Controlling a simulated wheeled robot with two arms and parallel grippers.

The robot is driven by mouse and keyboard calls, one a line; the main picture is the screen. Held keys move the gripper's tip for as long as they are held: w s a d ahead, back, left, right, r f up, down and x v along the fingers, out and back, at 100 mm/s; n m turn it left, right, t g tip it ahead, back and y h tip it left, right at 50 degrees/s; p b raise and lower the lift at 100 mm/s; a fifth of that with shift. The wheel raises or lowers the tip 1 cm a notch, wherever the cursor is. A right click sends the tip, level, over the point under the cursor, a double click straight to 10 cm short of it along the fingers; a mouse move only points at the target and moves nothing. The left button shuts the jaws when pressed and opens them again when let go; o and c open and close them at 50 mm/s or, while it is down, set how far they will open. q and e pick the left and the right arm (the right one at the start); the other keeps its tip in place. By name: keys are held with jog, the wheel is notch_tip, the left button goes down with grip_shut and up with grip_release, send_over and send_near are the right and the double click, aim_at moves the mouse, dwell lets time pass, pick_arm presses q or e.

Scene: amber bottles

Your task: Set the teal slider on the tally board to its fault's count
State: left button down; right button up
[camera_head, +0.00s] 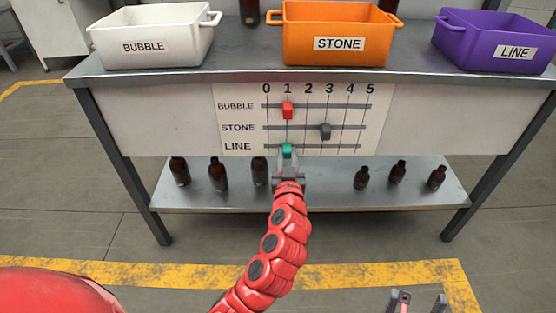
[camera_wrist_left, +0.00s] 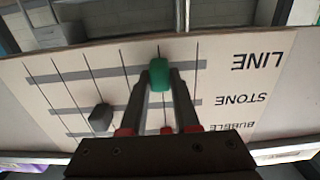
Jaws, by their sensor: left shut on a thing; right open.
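The tally board (camera_head: 235,105) hangs on the bench front, with columns 0 to 5 and rows BUBBLE, STONE and LINE. The teal slider (camera_head: 287,150) is on the LINE rail at about column 1. My left gripper (camera_head: 288,163) is shut on it from below. The left wrist view shows the board upside down, with the teal slider (camera_wrist_left: 172,85) between the two fingers. The red slider (camera_head: 288,110) is at 1 on BUBBLE, and the dark grey slider (camera_head: 325,131) is at about 3 on STONE. My right gripper (camera_head: 418,301) is open and empty at the bottom edge.
On the bench top stand a white BUBBLE bin (camera_head: 172,48), an orange STONE bin (camera_head: 298,45) and a purple LINE bin (camera_head: 480,48). Amber bottles stand on the lower shelf (camera_head: 325,198), left (camera_head: 218,175) and right (camera_head: 397,173). The LINE rail right of the teal slider is clear.

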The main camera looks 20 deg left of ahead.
pick_arm(q)
jog(key=c, duration=0.6)
grip_release()
jog(key=shift+c, duration=0.2)
jog(key=p+v, duration=0.2)
jog(key=v, duration=1.5)
jog(key=shift+s, duration=0.25)
jog(key=shift+r, duration=0.1)
